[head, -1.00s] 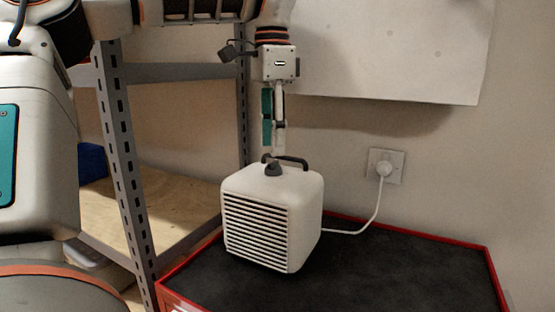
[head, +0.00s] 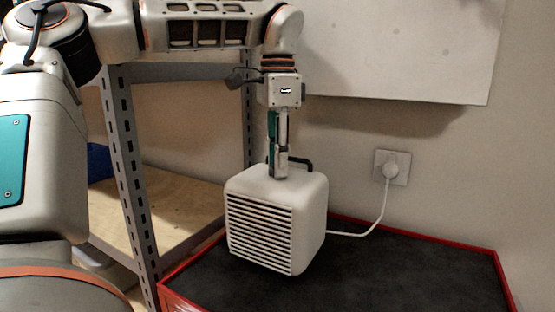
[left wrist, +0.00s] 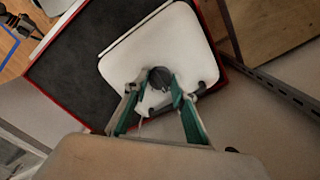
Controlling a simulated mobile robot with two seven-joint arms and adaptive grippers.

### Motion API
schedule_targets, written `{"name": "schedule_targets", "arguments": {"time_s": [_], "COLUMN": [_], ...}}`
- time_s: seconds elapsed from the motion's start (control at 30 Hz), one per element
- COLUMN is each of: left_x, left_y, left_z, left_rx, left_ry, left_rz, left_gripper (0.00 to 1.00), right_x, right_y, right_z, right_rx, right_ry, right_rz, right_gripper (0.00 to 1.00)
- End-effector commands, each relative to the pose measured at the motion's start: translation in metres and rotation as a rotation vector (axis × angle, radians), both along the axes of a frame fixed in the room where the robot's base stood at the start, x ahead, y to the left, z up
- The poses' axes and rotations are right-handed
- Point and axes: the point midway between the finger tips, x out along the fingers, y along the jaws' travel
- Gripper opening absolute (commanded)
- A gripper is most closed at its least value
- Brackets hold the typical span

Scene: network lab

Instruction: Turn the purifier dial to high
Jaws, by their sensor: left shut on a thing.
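The white purifier (head: 274,222) stands on the black top of a red-edged cabinet in the head view, its slatted front facing me. Its dark dial (left wrist: 160,79) shows on the white top in the left wrist view. In the head view the dial is hidden behind my left gripper (head: 279,174). The gripper points straight down, with its fingertips at the purifier's top. In the left wrist view the green-padded fingers reach to both sides of the dial and are shut on it. The dial's setting marks cannot be made out. My right gripper is not in view.
The black handle (head: 302,163) stands at the back of the purifier's top, close to the fingers. A white cord runs to a wall socket (head: 392,167). A metal shelf rack (head: 128,180) stands at left. The cabinet top (head: 420,270) is clear at right.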

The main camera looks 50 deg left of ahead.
Motion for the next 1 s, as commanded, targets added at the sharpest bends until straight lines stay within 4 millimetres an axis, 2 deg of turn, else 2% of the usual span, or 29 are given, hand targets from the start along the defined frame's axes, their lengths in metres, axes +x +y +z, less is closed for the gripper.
{"name": "schedule_targets", "arguments": {"time_s": [0.37,1.0], "left_x": [0.0,-0.0001], "left_y": [0.0003,0.0004], "left_z": [-0.0004,0.0012], "left_rx": [0.002,0.003], "left_ry": [0.001,-0.002], "left_rz": [-0.11,-0.686], "left_gripper": [0.04,0.04], "right_x": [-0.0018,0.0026], "right_y": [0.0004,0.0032], "right_z": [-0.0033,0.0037], "right_rx": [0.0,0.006], "right_ry": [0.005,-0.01], "right_rz": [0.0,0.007], "right_gripper": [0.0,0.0]}}
